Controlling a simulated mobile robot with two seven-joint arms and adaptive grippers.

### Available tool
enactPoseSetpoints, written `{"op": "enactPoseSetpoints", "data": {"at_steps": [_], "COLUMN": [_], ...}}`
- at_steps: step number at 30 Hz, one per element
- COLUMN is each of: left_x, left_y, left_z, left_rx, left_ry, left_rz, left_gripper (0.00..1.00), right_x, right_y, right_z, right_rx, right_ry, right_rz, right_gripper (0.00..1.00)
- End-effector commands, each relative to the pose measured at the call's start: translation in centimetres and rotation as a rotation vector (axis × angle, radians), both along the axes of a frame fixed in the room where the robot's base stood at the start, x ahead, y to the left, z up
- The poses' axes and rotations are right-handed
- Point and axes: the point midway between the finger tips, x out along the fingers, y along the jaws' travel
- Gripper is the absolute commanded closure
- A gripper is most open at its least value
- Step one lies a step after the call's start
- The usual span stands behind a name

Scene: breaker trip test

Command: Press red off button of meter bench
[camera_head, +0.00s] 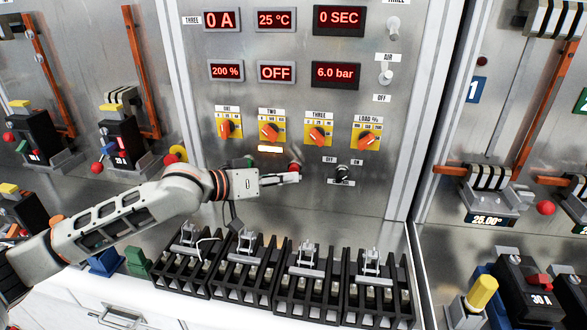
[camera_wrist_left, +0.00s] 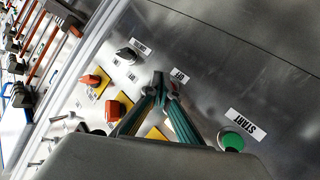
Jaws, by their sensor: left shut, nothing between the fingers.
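The red off button (camera_head: 294,167) is on the metal panel of the meter bench, below the row of orange knobs. My left gripper (camera_head: 297,177) is shut and empty, its tips right at the button and covering part of it. In the left wrist view the fingertips (camera_wrist_left: 163,84) meet beside the label reading OFF (camera_wrist_left: 180,75), and the button is mostly hidden behind them. I cannot tell whether the tips touch it. A green button (camera_wrist_left: 232,142) with a START label (camera_wrist_left: 244,124) sits to one side. My right gripper is not in view.
Orange rotary knobs (camera_head: 270,131) are just above. A black switch (camera_head: 343,173) is right of the gripper. Several black terminal blocks (camera_head: 305,262) stand below on the bench. Red displays (camera_head: 276,73) line the upper panel. Breakers flank both sides.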

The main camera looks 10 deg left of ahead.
Motion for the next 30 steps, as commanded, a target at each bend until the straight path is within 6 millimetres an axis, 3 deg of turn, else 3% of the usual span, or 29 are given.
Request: {"op": "enactPoseSetpoints", "data": {"at_steps": [30], "left_x": [0.77], "left_y": [-0.04], "left_z": [-0.03], "left_rx": [-0.001], "left_ry": [0.001], "left_rz": [-0.001], "left_gripper": [1.0], "right_x": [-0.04], "right_y": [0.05], "right_z": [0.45], "right_rx": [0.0], "right_ry": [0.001], "right_rz": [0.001], "right_gripper": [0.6]}}
